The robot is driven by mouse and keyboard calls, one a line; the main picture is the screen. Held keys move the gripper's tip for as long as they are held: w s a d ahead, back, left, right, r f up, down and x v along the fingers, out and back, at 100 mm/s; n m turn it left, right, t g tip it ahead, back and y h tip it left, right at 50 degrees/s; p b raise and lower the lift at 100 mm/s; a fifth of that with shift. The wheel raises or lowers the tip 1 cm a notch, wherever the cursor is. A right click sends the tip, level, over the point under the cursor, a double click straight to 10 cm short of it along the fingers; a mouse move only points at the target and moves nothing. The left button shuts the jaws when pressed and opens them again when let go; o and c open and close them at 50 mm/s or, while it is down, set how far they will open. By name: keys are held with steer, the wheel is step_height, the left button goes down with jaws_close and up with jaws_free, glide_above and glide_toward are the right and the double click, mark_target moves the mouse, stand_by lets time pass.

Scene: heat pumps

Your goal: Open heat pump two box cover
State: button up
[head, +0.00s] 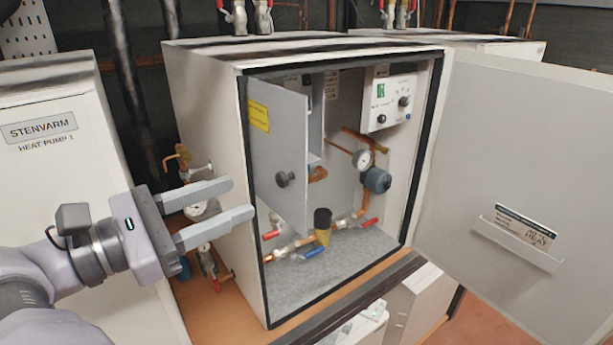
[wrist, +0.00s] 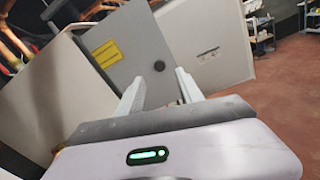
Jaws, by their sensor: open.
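The middle heat pump cabinet (head: 213,150) stands with its large outer door (head: 530,150) swung wide to the right. Inside it, the grey box cover (head: 272,150) has a yellow label (head: 258,115) and a dark round knob (head: 285,179). The cover stands at an angle, its right edge out toward the camera, so it looks partly open. My gripper (head: 241,198) is open and empty at the cabinet's left, in front of its side wall. In the wrist view the cover (wrist: 130,50) and knob (wrist: 159,65) show beyond the parted fingertips (wrist: 160,76). Nothing touches the knob.
Heat pump 1 (head: 55,150) stands at the left, with pipes and valves (head: 205,260) between the cabinets. Inside the open cabinet are a control panel (head: 389,98), a gauge (head: 363,159) and red and blue valve handles. Open floor shows at the right in the wrist view.

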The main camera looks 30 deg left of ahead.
steer(key=v, duration=1)
steer(key=shift+s, duration=0.1)
